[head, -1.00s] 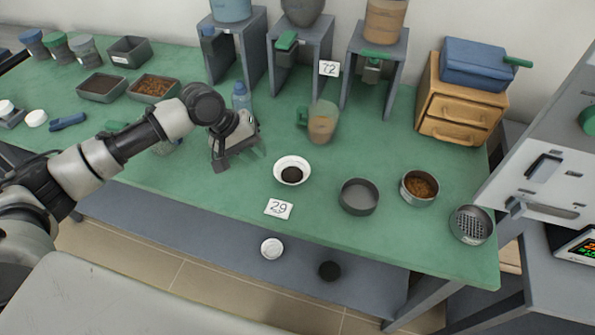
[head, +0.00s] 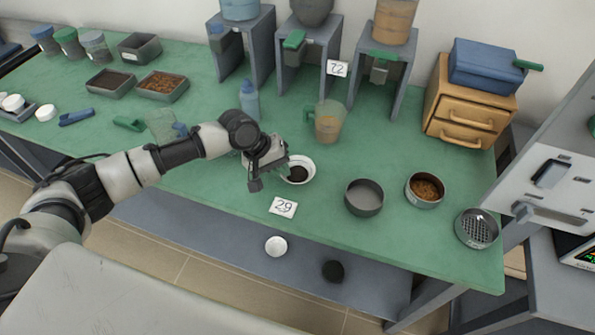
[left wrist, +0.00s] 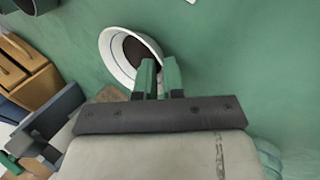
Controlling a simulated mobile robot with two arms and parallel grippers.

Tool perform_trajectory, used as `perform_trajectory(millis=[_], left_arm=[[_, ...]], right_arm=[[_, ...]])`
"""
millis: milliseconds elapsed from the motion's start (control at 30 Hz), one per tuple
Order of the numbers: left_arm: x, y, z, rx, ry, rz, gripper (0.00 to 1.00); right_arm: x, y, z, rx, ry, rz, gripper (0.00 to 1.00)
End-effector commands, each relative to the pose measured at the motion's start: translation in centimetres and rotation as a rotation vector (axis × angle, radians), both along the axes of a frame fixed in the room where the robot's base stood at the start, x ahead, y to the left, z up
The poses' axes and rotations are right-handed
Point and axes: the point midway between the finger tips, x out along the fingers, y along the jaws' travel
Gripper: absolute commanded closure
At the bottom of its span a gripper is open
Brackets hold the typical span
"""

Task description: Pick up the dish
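The dish (head: 301,170) is a white round bowl with dark contents, upright on the green table behind the "29" card. In the left wrist view the dish (left wrist: 112,62) lies just beyond my fingers. My left gripper (head: 270,172) is at the dish's left side in the head view. In the left wrist view its two green fingers (left wrist: 160,78) stand a small gap apart, overlapping the dish's near rim. I cannot tell whether they touch it. The gripper hides part of the dish. My right gripper is not in view.
A "29" card (head: 283,207) lies in front of the dish. A grey empty pan (head: 364,198), a pan of brown grains (head: 424,190) and a mesh sieve (head: 477,229) stand to the right. A beaker (head: 328,122) and a blue bottle (head: 249,101) stand behind.

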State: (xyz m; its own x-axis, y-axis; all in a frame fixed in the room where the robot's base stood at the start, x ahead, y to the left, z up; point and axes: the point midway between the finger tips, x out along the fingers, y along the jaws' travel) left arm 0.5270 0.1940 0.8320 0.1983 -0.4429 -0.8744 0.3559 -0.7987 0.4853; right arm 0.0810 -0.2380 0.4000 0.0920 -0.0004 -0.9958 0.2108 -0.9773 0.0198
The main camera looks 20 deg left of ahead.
Motion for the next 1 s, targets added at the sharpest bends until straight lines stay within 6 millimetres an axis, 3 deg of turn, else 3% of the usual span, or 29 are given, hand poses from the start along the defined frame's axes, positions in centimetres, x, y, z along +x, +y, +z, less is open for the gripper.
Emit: perform_trajectory(millis=[433,700,1000], left_arm=[[0.0,0.1,0.4,0.001,0.000,0.000,1.00],[0.1,0.0,4.1,-0.002,-0.004,-0.001,1.00],[2.0,-6.7,8.1,-0.005,-0.004,-0.006,1.00]], right_arm=[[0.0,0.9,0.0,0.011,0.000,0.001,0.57],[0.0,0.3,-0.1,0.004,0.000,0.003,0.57],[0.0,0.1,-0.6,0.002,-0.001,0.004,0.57]])
